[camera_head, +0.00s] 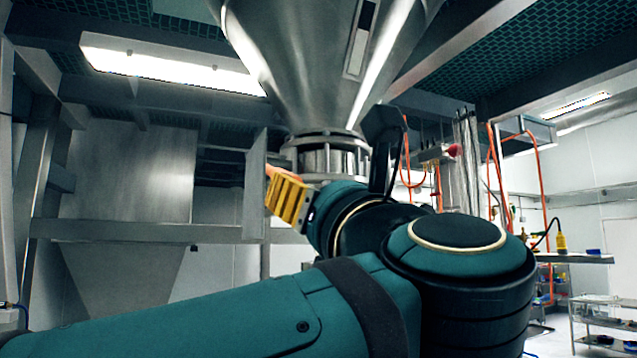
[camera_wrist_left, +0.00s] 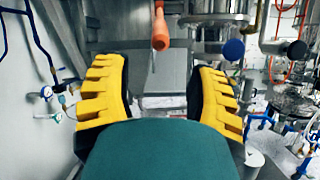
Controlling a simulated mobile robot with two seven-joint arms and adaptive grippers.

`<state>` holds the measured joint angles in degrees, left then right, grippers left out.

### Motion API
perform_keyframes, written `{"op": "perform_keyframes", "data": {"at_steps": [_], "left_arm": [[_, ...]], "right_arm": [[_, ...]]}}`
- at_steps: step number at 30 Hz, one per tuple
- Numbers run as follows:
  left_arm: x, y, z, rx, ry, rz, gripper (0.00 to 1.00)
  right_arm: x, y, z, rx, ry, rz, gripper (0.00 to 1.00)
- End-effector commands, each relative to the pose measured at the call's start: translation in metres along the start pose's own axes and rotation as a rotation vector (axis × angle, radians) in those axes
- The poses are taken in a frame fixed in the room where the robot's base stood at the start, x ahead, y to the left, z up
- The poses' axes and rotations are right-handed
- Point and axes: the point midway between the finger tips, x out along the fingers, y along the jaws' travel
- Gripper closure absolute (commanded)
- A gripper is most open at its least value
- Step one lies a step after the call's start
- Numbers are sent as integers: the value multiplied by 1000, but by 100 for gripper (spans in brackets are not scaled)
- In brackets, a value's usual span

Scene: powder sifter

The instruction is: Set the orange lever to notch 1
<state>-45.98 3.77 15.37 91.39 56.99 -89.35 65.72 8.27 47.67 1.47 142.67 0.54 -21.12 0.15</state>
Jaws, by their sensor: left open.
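The orange lever (camera_wrist_left: 160,30) hangs down into the upper middle of the left wrist view, its rounded end toward me. In the head view only a small orange part of it (camera_head: 269,171) shows beside the hopper's outlet, just above the yellow fingers. My left gripper (camera_wrist_left: 158,70) is open, with one ribbed yellow finger on each side of the picture. The lever's end appears between and above the fingertips, with no contact visible. In the head view my left gripper (camera_head: 287,198) is partly hidden by my own arm. I cannot make out the notches. My right gripper is out of view.
A large steel hopper (camera_head: 310,60) narrows to a flanged outlet (camera_head: 328,155) above my left arm. An upright metal plate (camera_head: 255,190) stands left of the fingers. A horizontal beam (camera_head: 140,231) runs behind. A shelf cart (camera_head: 605,325) stands far right.

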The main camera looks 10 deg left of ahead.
Motion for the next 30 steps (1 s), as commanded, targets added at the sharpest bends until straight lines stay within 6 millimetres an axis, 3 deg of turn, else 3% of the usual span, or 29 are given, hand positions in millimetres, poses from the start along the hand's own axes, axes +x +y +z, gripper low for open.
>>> {"op": "perform_keyframes", "data": {"at_steps": [18,24,30], "left_arm": [[111,-1,2,7,-3,1,43],[127,-1,1,7,-3,0,43],[129,-1,0,7,-3,0,43]], "right_arm": [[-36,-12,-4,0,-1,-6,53],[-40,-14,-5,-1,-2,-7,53],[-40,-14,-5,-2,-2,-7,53]]}}
